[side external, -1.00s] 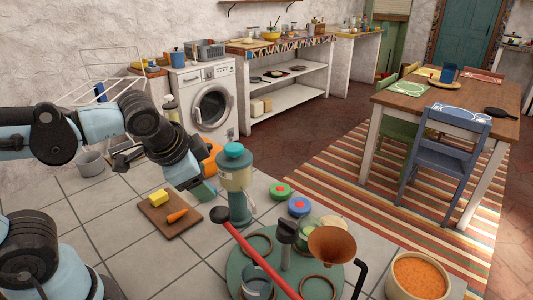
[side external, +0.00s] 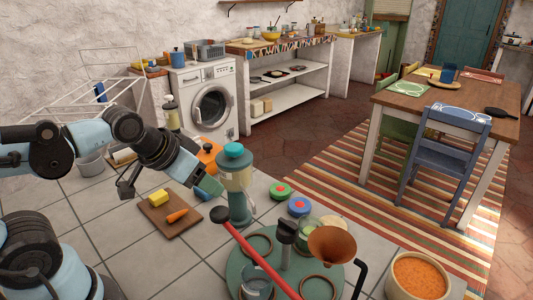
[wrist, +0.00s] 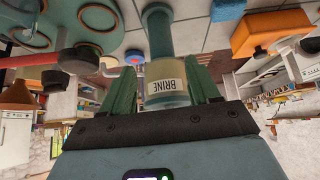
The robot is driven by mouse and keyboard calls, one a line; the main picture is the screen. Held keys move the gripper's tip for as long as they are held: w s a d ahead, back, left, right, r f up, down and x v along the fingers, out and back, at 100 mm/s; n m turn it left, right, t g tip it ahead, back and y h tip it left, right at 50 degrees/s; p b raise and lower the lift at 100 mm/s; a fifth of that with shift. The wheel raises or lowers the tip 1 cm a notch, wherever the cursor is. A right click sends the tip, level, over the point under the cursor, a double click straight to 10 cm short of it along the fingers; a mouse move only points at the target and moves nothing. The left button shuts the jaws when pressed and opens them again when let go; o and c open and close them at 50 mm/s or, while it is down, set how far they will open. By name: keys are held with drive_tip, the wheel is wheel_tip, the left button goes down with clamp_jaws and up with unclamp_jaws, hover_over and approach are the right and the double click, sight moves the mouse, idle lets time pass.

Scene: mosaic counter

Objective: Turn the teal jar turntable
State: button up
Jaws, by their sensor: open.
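The teal turntable (side external: 238,264) is a round disc at the bottom middle of the side view. It carries dark rings, jars and a black central post (side external: 287,232). A long red bar (side external: 258,258) with a dark round end crosses over it. A tall BRINE jar (side external: 236,178) with a teal lid stands at its back left edge; whether it rests on the disc is unclear. My gripper (side external: 208,186) is open just left of this jar. In the wrist view the green fingers flank the BRINE jar (wrist: 166,78), with no clear contact. The turntable is partly cut off there.
A cutting board (side external: 172,218) with a yellow block and a carrot lies left of the jar. An orange container (side external: 209,155) stands behind my gripper. A copper funnel (side external: 332,243) and a bowl of orange food (side external: 419,278) are at the right. Green and blue round items lie behind the turntable.

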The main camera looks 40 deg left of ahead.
drive_tip(key=shift+c, duration=0.7)
wheel_tip(320, 180, up, 16)
drive_tip(key=g, duration=0.7)
hover_over(288, 223)
wheel_tip(288, 223, down, 4)
drive_tip(key=shift+f, duration=6.75)
clamp_jaws()
